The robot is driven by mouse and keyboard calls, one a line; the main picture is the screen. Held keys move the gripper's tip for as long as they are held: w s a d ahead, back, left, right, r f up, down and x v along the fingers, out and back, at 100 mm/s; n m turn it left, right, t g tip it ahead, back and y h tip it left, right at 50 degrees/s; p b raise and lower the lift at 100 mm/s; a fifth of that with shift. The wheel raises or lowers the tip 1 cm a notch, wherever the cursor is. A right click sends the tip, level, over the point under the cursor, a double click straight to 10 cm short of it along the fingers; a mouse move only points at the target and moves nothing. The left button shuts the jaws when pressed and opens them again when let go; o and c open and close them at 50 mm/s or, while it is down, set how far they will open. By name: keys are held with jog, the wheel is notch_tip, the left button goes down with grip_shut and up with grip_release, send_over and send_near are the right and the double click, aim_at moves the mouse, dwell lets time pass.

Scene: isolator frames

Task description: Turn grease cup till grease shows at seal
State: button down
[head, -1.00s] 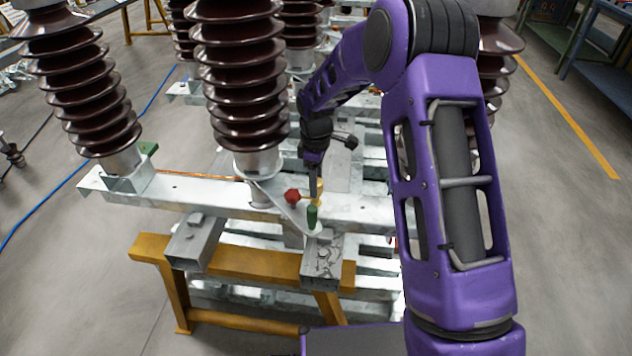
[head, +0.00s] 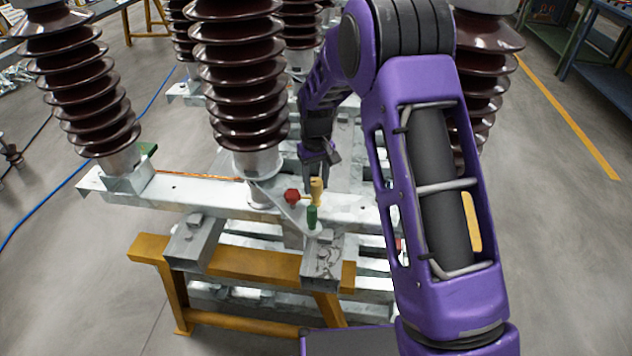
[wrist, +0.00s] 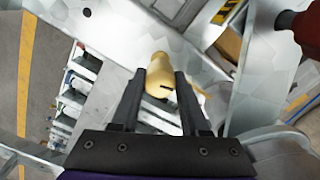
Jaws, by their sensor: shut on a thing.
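The grease cup, a brass-yellow cylinder (head: 317,193), stands on the steel lever plate at the foot of the middle insulator. It also shows in the wrist view (wrist: 160,78), with a dark slot mark on its side. My gripper (head: 318,172) is over the cup from above. In the wrist view my gripper's fingers (wrist: 161,84) lie on either side of the cup and are shut on it. I cannot make out the seal or any grease.
A red knob (head: 292,196) sits just left of the cup and a green cylinder (head: 312,217) just in front. The brown ribbed middle insulator (head: 238,90) rises close behind, left. A yellow trestle (head: 225,257) supports the steel beam (head: 185,192).

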aim_at(316, 181)
jog(key=m, duration=0.6)
jog(key=shift+m, duration=0.3)
dwell(0.5)
jog(key=shift+c, duration=2)
grip_release()
jog(key=shift+r, duration=0.15)
notch_tip(316, 181, up, 17)
jog(key=p, duration=0.2)
jog(key=shift+r, duration=0.1)
